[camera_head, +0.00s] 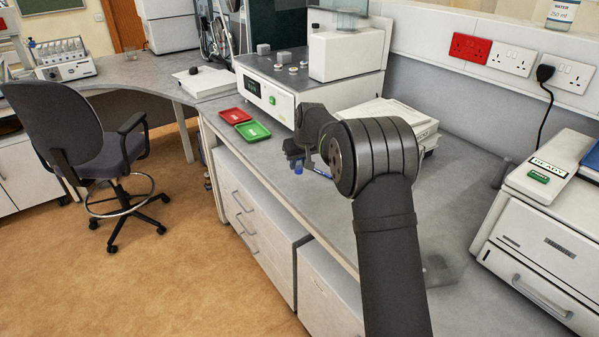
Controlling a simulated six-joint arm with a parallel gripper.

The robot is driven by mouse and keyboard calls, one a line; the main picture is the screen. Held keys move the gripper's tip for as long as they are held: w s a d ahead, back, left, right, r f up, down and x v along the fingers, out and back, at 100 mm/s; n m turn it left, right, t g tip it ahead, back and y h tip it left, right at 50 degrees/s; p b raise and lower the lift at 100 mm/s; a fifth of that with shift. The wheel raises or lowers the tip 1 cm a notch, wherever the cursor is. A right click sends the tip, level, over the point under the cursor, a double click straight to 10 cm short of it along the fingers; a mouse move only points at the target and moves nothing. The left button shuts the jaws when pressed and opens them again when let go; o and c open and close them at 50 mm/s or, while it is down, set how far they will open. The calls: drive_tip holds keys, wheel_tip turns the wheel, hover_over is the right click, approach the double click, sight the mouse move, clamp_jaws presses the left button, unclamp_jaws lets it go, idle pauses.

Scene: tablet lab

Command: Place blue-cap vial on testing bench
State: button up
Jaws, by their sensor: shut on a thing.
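My gripper (299,155) is over the grey bench (268,165), to the right of the red and green trays. It is shut on the blue-cap vial, of which a small blue part (298,169) shows just below the fingers. The rest of the vial is hidden by the gripper or too small to make out. I cannot tell whether the vial touches the bench top. My dark arm covers the middle of the bench.
A red tray (234,116) and a green tray (253,131) lie near the bench's left edge. A white instrument (282,100) stands behind them. A pale stack (400,112) sits behind my arm. A white machine (540,235) stands at the right. Bare bench shows between my arm and that machine.

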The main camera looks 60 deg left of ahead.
sight(299, 172)
drive_tip(key=shift+f, duration=2)
drive_tip(key=shift+f, duration=0.1)
drive_tip(key=o, duration=1)
drive_tip(key=v, duration=1.2)
drive_tip(key=shift+a, duration=0.1)
